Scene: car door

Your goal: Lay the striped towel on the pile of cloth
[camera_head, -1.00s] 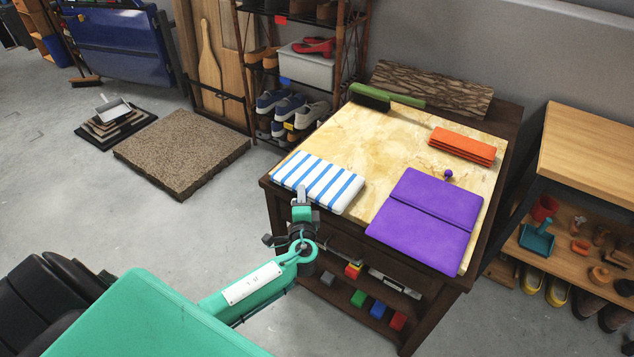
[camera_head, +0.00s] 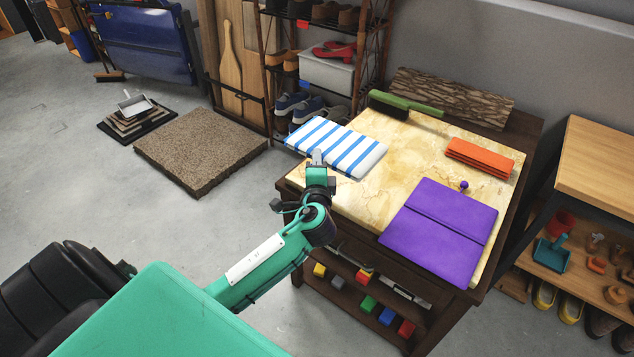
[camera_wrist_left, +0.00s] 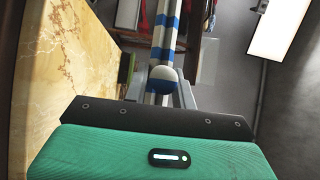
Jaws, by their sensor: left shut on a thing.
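The blue-and-white striped towel (camera_head: 345,150) is folded flat and held above the left part of the table, its left end over the table's edge. My left gripper (camera_head: 317,157) is shut on its near edge; in the left wrist view the towel (camera_wrist_left: 163,78) shows edge-on between the fingers. An orange stack of folded cloth (camera_head: 480,157) lies at the table's back right. A larger purple folded cloth (camera_head: 438,228) lies at the front right. I cannot tell for sure which one is the pile. My right gripper is not in view.
The table's marble-patterned top (camera_head: 410,155) is clear between the towel and the cloths. A green-handled brush (camera_head: 405,106) lies along the back, before a bark-patterned board (camera_head: 455,97). A small purple ball (camera_head: 464,185) sits between the orange and purple cloths. Shelves stand behind and right.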

